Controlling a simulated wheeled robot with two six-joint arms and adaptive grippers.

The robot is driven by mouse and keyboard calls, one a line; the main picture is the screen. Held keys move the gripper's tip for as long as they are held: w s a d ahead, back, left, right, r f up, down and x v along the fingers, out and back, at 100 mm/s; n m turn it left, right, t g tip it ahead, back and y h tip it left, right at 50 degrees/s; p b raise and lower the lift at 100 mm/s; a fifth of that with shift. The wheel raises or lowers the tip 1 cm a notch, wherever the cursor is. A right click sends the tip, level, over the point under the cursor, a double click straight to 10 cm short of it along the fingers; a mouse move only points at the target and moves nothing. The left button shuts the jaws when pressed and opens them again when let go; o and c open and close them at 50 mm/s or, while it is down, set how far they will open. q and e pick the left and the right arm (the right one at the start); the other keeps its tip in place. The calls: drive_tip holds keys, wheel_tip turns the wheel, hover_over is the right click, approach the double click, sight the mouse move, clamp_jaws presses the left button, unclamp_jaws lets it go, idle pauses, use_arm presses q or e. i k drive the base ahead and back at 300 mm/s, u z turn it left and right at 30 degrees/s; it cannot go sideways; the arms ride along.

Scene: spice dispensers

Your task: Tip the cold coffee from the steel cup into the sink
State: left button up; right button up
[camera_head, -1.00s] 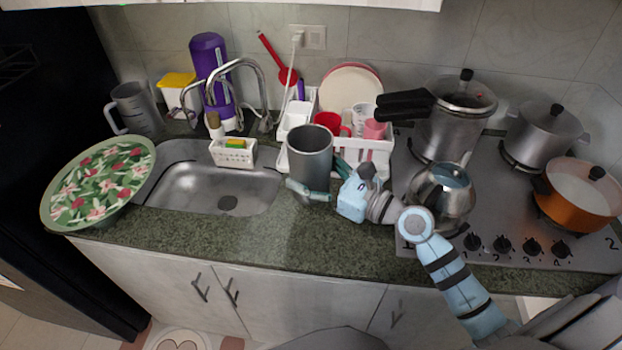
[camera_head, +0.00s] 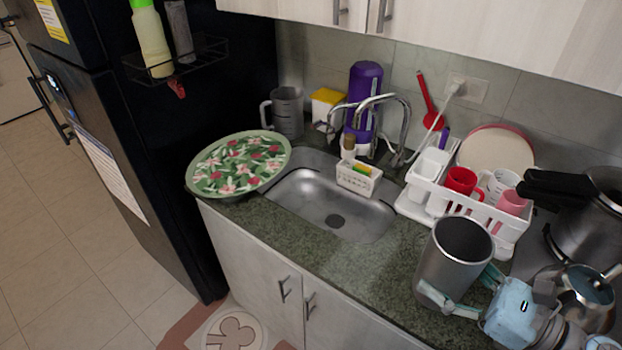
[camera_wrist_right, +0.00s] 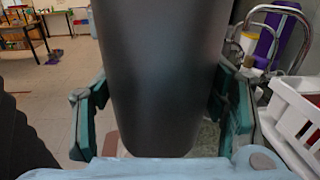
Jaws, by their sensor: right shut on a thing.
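The steel cup (camera_head: 455,258) is a tall grey cylinder, upright, at the lower right of the head view. My right gripper (camera_head: 458,292) is shut around its lower part. In the right wrist view the cup (camera_wrist_right: 160,70) fills the middle, between the two green-padded fingers. I look partly into its mouth, but I cannot make out any coffee inside. The sink (camera_head: 300,196) is a steel basin with a dark drain, to the left of the cup and behind it. The cup is over the counter side, not over the basin. My left gripper is not in view.
A white dish rack (camera_head: 418,210) with a red mug (camera_head: 461,181) stands behind the cup. A sponge caddy (camera_head: 357,180) and a faucet (camera_head: 405,135) are at the sink's back edge. A floral tray (camera_head: 238,165) overlaps its left end. The counter (camera_head: 290,235) before the sink is clear.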

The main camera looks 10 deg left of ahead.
sight(307, 187)
drive_tip(key=u, duration=0.55)
drive_tip(key=k, duration=0.65)
drive_tip(key=u, duration=1.35)
drive_tip(key=i, duration=1.15)
drive_tip(key=z, duration=0.45)
drive_tip(key=i, duration=0.55)
drive_tip(key=z, duration=0.6)
